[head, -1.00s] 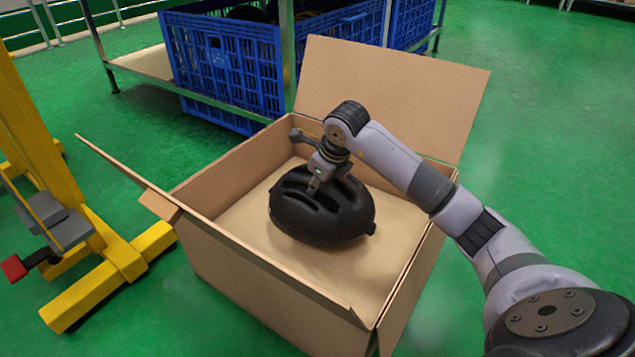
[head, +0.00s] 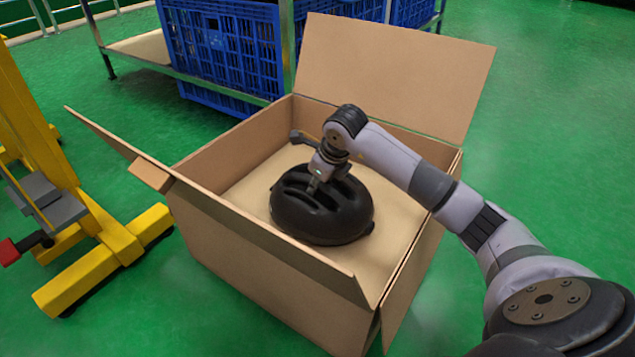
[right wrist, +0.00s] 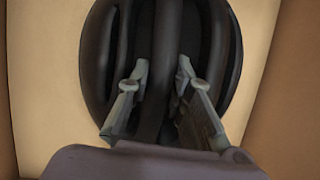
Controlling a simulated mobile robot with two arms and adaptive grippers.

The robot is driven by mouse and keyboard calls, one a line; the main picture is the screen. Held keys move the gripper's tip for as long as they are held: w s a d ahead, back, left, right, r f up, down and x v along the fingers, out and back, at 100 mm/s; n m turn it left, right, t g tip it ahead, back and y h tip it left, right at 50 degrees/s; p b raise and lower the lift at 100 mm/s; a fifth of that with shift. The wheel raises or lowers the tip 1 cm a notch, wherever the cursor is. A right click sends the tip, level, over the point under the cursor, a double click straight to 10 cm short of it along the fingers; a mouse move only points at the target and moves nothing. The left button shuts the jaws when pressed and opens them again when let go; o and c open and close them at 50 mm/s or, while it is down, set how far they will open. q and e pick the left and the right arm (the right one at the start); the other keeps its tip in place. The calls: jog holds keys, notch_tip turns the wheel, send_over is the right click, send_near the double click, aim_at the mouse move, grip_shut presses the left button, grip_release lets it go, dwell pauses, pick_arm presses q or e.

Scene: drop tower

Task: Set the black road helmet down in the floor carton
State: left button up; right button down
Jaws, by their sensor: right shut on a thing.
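The black road helmet (head: 322,217) is inside the open floor carton (head: 265,248), vents up, over the carton's bottom. Whether it touches the bottom I cannot tell for sure. My right gripper (head: 316,183) reaches down into the carton from above and is shut on the helmet. In the right wrist view the two fingers (right wrist: 159,92) straddle a central rib of the helmet (right wrist: 205,40), with the tips in the vents on either side. The helmet's underside is hidden. My left gripper is not in view.
The carton's flaps stand outward, with a tall back flap (head: 395,75) and a left flap (head: 115,147). A yellow lifting frame (head: 105,262) stands left on the green floor. A metal rack (head: 288,45) with blue crates (head: 225,50) is behind. Floor at right is clear.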

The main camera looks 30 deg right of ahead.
jog(key=shift+f, duration=0.4)
jog(key=c, duration=1.4)
grip_release()
jog(key=shift+c, duration=0.2)
jog(key=shift+c, duration=1.2)
jog(key=shift+r, duration=0.1)
